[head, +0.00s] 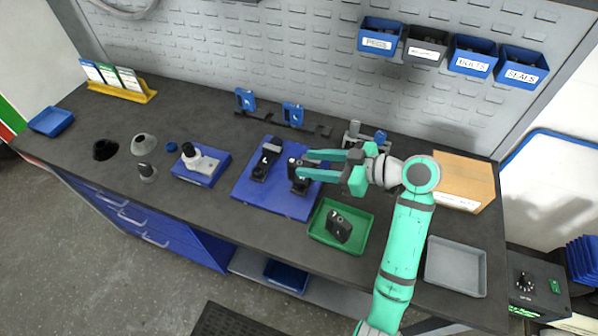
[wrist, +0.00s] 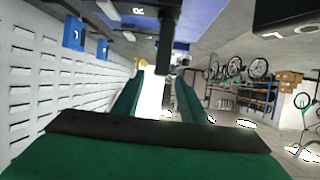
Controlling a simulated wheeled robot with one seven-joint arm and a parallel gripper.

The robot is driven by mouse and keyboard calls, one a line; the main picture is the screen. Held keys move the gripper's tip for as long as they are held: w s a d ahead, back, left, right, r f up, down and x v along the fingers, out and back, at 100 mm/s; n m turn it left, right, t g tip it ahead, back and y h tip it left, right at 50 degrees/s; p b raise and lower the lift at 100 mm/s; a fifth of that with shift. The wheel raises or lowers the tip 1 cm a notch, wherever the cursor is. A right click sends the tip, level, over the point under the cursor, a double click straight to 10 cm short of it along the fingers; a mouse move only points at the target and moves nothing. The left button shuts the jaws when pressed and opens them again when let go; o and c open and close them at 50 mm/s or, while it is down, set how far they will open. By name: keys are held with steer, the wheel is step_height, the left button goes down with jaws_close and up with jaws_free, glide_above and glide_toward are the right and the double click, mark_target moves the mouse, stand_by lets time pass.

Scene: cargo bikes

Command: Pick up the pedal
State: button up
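A black pedal marked R (head: 298,181) is at the right side of the blue mat (head: 271,202), at the tips of my gripper (head: 304,163). In the wrist view the pedal (wrist: 170,38) hangs in from the top, just ahead of and between the fingertips (wrist: 160,76). The fingers are apart, with a gap seen beside the pedal; I see no firm grip. Another black pedal with a white L mark (head: 261,168) lies on the mat to the left. A third black pedal-like part (head: 339,228) lies in the green tray (head: 318,235).
A cardboard box (head: 466,178) and a grey tray (head: 456,268) are at the right. A black rail with blue holders (head: 292,113) lies behind the mat. A blue block with a white part (head: 200,167) stands left. Blue bins (head: 472,56) hang on the wall.

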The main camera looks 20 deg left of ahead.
mark_target(304, 164)
steer(key=x, duration=0.4)
steer(key=shift+a+f, duration=0.1)
steer(key=shift+f, duration=0.25)
jaws_close()
